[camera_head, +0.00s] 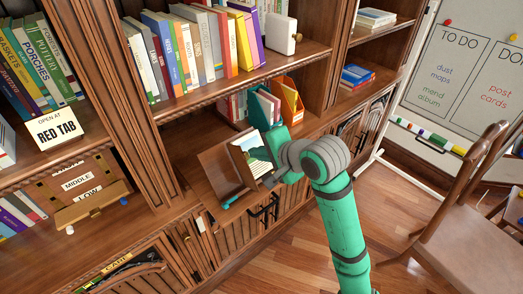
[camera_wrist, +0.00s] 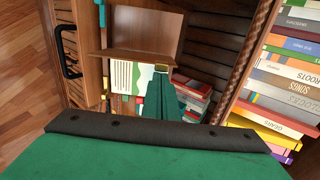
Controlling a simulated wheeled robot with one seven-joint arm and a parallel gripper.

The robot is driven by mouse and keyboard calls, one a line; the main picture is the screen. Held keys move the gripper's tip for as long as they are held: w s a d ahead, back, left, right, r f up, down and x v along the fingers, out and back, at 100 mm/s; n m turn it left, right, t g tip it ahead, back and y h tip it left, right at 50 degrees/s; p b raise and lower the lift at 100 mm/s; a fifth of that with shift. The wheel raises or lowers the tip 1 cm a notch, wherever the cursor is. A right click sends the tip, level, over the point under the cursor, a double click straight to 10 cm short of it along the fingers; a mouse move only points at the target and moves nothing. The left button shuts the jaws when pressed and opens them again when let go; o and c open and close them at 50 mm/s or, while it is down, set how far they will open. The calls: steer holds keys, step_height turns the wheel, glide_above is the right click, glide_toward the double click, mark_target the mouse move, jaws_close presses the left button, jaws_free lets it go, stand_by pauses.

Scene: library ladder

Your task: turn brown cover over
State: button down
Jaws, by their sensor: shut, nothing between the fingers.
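A brown, board-like panel (camera_head: 218,172), which looks like the brown cover, leans on a wooden stand on the lower bookcase ledge. A page with a green landscape picture (camera_head: 250,155) stands just right of it. In the wrist view the brown panel (camera_wrist: 150,35) is plain, with a ledge along its lower edge and white pages (camera_wrist: 121,76) below. My gripper (camera_wrist: 162,71) is shut and empty, its tip close to that ledge and the pages. I cannot tell whether it touches them.
Books and an orange file holder (camera_head: 290,100) stand just behind my gripper. Shelf uprights close in on both sides. A wooden chair (camera_head: 465,215) and a whiteboard (camera_head: 465,75) stand at the right. Open floor (camera_head: 310,240) lies in front of the bookcase.

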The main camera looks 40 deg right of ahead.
steer(key=shift+w+d, duration=0.1)
steer(key=shift+d, duration=0.05)
steer(key=shift+d, duration=2.45)
steer(key=s+a+r, duration=0.4)
steer(key=s+r, duration=0.1)
steer(key=s, duration=0.2)
steer(key=shift+s, duration=0.3)
